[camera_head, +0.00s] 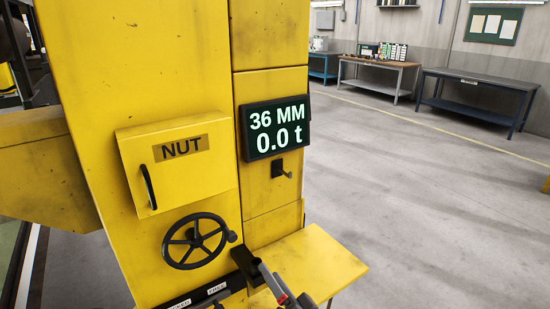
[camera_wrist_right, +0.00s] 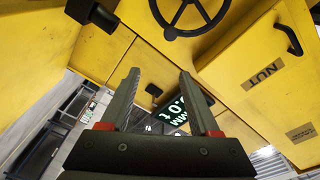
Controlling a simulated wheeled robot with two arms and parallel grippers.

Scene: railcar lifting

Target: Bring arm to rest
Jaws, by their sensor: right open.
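My right gripper (camera_head: 284,289) is at the bottom edge of the head view, in front of the yellow lifting column (camera_head: 130,60), partly cut off. In the right wrist view its two fingers (camera_wrist_right: 158,76) are apart with nothing between them. A black handwheel (camera_head: 194,241) is on the column's front, to the left of the gripper. Above it is a shut box door marked NUT (camera_head: 180,165). A display (camera_head: 275,128) reads 36 MM and 0.0 t. A small black lever (camera_head: 281,170) sits below the display. My left gripper is not in view.
A yellow shelf (camera_head: 335,262) juts out at the column's lower right. A label plate (camera_head: 195,300) is at the bottom, partly hidden. Workbenches (camera_head: 470,105) stand far back along the wall. The grey floor (camera_head: 430,200) to the right is clear.

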